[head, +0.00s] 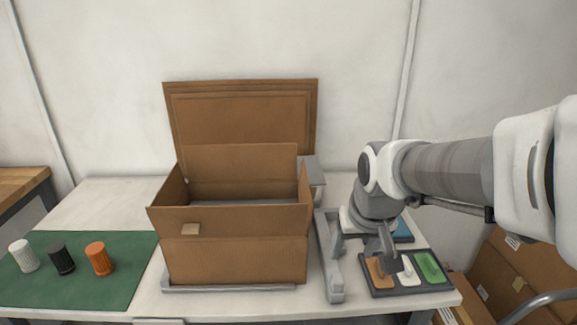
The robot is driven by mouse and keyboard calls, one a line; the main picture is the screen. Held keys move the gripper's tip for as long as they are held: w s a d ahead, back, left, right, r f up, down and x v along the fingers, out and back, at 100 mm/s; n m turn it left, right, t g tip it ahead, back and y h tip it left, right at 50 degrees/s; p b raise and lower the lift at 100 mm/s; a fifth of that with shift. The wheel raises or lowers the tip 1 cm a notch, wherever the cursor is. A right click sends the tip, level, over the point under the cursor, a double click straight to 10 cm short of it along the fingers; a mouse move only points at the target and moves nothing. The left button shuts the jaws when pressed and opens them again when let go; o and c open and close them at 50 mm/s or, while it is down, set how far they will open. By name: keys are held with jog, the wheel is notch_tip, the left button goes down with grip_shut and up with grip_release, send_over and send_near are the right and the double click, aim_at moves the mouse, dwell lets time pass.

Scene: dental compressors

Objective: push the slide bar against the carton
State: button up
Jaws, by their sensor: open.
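The brown cardboard carton (235,262) stands open on the white table, with its flaps up and a tall flap or panel upright behind it. The grey slide bar (329,258) lies lengthwise, front to back, just right of the carton. A narrow strip of table shows between the bar and the carton's right side at the front. My gripper (387,252) points down to the right of the bar, over the left part of a dark tray. It is open, and nothing shows held in it. My wrist hides the bar's far right side.
The dark tray (408,291) holds orange, white and green pieces, with a blue item (403,229) behind. A grey rail (230,288) runs along the carton's front. White, black and orange ribbed cylinders stand on a green mat (95,298) at left. Cartons (515,270) are at right.

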jog(key=b, duration=0.5)
send_near(339, 280)
jog(key=x, duration=1)
grip_shut()
dwell(1.0)
